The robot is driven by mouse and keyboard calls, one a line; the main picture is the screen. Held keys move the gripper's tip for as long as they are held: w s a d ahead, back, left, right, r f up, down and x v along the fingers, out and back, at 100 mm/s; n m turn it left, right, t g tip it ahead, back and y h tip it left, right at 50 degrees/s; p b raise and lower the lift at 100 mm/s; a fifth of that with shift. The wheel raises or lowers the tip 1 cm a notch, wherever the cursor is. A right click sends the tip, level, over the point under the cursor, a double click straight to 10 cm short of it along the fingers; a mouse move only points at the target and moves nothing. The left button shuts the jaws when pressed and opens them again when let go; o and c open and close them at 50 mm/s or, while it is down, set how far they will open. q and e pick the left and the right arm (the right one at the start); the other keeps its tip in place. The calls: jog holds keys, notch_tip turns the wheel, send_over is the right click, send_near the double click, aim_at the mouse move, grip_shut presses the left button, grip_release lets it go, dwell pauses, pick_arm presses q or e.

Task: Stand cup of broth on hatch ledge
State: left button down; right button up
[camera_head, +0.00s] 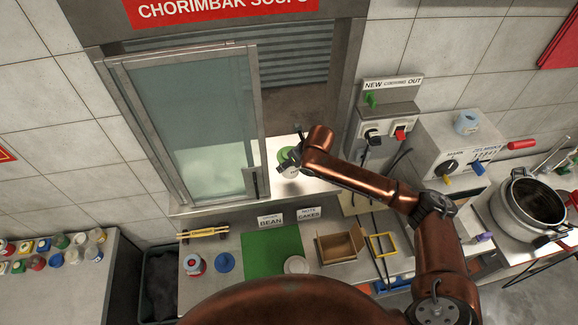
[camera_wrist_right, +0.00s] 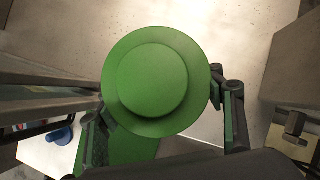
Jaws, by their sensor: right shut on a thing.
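The cup of broth, with a round green lid (camera_wrist_right: 152,77), is between the fingers of my right gripper (camera_wrist_right: 165,125) in the right wrist view. In the head view the cup (camera_head: 290,158) shows as a green top and pale side, partly hidden by the gripper (camera_head: 290,163). The gripper is shut on the cup, which looks upright. The cup is over the bright hatch ledge (camera_head: 312,184), in the open right part of the hatch. I cannot tell whether its base touches the ledge. My left gripper is not in view.
A sliding glass pane (camera_head: 195,125) stands close left of the cup. Below the ledge, the counter holds a green mat (camera_head: 270,250), a cardboard box (camera_head: 340,245) and a blue lid (camera_head: 225,262). A switch box (camera_head: 385,120) and a pot (camera_head: 525,205) are to the right.

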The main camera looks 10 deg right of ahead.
jog(key=shift+w+f, duration=1.05)
jog(key=shift+f, duration=0.1)
notch_tip(320, 180, down, 2)
jog(key=shift+f+p, duration=0.15)
jog(key=shift+p, duration=0.55)
jog(key=shift+f, duration=0.35)
jog(key=o, duration=1.4)
jog(key=shift+o, duration=0.2)
jog(key=b+v, duration=0.1)
jog(key=v, duration=1.1)
jog(key=shift+a, duration=0.1)
